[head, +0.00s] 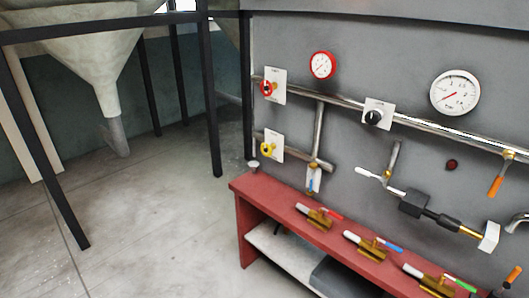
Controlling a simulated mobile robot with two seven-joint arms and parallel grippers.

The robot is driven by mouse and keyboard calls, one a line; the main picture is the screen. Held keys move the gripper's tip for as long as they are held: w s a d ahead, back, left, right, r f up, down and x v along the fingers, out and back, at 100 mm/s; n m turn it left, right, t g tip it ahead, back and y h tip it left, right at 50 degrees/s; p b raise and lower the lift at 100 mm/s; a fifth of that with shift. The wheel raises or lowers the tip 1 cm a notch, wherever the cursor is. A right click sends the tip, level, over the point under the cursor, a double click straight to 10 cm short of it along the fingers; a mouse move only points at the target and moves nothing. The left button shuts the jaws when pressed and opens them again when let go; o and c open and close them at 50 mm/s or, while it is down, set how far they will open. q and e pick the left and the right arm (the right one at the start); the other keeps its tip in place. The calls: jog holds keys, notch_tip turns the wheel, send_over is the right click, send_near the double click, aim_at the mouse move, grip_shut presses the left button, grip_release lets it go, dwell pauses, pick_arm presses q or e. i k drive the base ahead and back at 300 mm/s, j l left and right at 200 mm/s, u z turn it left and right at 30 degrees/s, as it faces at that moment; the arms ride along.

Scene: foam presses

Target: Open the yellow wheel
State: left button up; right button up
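The yellow wheel (267,149) is a small yellow handwheel on a white plate (277,151). It is mounted on the grey wall panel, at the left end of the lower pipe, just left of the vertical pipe. It is small here, and I cannot tell how far it is turned. A red wheel (267,88) on a similar white plate sits above it. Neither of my grippers shows in the head view.
A red bench (262,192) stands along the panel, carrying several brass valves with coloured handles. Gauges, a black knob (373,117) and pipes are on the panel. Dark posts (213,120) and a hopper (92,50) stand left. The concrete floor (165,225) between is clear.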

aim_at(267, 148)
jog(key=i+j, duration=0.2)
jog(key=j, duration=0.15)
jog(key=i+j+z, duration=0.1)
jog(key=j, duration=0.25)
jog(key=i+j, duration=0.45)
jog(key=j, duration=0.3)
jog(key=i+j+z, duration=0.1)
jog(key=j, duration=0.25)
jog(key=i+j, duration=0.25)
jog(key=j, duration=0.15)
jog(key=l+z, duration=0.05)
